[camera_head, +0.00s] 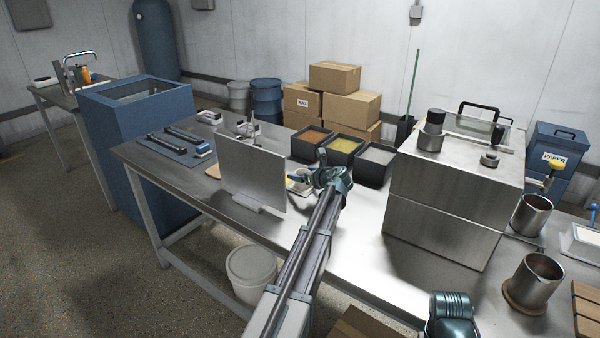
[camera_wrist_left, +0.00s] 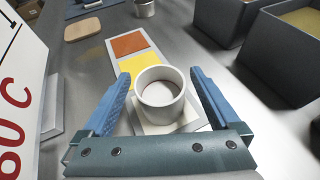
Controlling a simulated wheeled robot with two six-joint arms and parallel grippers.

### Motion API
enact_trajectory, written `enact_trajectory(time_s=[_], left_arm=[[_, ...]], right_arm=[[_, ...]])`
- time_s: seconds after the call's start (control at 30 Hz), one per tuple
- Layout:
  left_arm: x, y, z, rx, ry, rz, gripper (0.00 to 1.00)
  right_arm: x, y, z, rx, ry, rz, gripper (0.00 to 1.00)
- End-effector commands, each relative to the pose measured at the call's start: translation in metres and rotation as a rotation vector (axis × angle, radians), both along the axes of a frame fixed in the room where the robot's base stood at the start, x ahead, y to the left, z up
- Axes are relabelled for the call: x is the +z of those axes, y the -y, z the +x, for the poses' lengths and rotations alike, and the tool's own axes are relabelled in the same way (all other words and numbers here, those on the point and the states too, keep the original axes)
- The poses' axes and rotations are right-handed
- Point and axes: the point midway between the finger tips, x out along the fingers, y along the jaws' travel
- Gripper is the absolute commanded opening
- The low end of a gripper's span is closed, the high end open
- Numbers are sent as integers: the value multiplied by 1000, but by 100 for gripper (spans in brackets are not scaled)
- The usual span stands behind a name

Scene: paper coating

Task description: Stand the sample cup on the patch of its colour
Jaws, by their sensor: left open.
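In the left wrist view a small white, round, open-topped cup (camera_wrist_left: 160,92) stands upright over the pale end of a strip. The strip also has an orange patch (camera_wrist_left: 129,43) and a yellow patch (camera_wrist_left: 139,69); the pale patch (camera_wrist_left: 150,127) shows under and in front of the cup. My left gripper (camera_wrist_left: 160,76) is open, with one blue finger on each side of the cup and visible gaps between. In the head view my left gripper (camera_head: 312,180) is low over the table and mostly hides cup and strip.
An upright panel (camera_head: 250,172) stands left of my gripper. Dark bins with orange (camera_head: 311,136), yellow (camera_head: 345,145) and pale (camera_head: 379,155) contents stand behind it. A large metal box (camera_head: 445,205) is to the right. A wooden piece (camera_wrist_left: 82,30) lies beyond the strip.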

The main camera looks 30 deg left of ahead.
Motion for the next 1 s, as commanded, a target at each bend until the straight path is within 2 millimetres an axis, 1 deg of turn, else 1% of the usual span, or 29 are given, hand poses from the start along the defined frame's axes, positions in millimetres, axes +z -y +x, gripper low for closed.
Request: enact_trajectory(time_s=[0.03, 0.2, 0.3, 0.43, 0.63, 1.0], left_arm=[[9, 11, -7, -4, -1, 0, 96], [23, 40, -23, -4, 0, 1, 96], [29, 55, -30, -3, -1, 1, 96], [35, 70, -37, -3, -1, 1, 96], [39, 80, -42, 0, 0, 0, 96], [38, 82, -42, 0, 0, 1, 96]], right_arm=[[9, 0, 0, 0, 0, 0, 50], [23, 0, 0, 0, 0, 0, 50], [29, 0, 0, 0, 0, 0, 50], [35, 0, 0, -1, 0, 0, 50], [38, 0, 0, -1, 0, 0, 50], [38, 0, 0, -1, 0, 0, 50]])
